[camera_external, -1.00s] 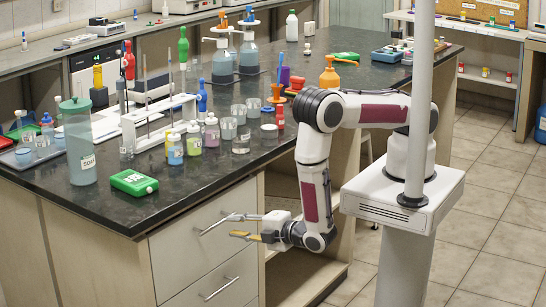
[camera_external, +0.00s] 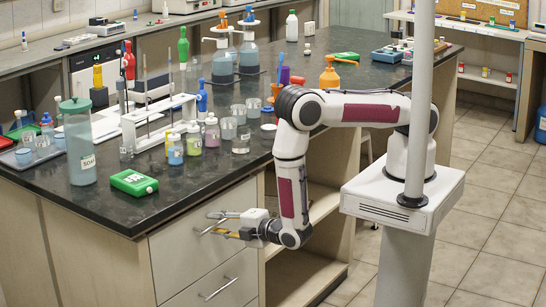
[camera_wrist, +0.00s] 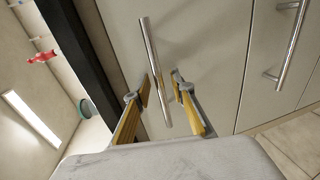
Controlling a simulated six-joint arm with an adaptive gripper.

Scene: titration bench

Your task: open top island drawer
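The top island drawer (camera_external: 178,248) has a pale grey front and looks closed, flush with the cabinet. Its silver bar handle (camera_external: 208,228) is partly hidden by my fingers in the external view. In the wrist view the handle (camera_wrist: 153,58) runs steeply up the picture. My gripper (camera_external: 211,224) is at the drawer front, at the handle's right part. In the wrist view my gripper (camera_wrist: 162,88) is open, with one yellow-padded finger on each side of the bar. A gap shows between the bar and the pads; I cannot see contact.
A lower drawer with its own bar handle (camera_external: 219,289) is below. The dark island top (camera_external: 215,185) overhangs above my gripper. A green box (camera_external: 134,183) and a lidded jar (camera_external: 77,145) stand near its edge. An open shelf (camera_external: 305,270) is to the right.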

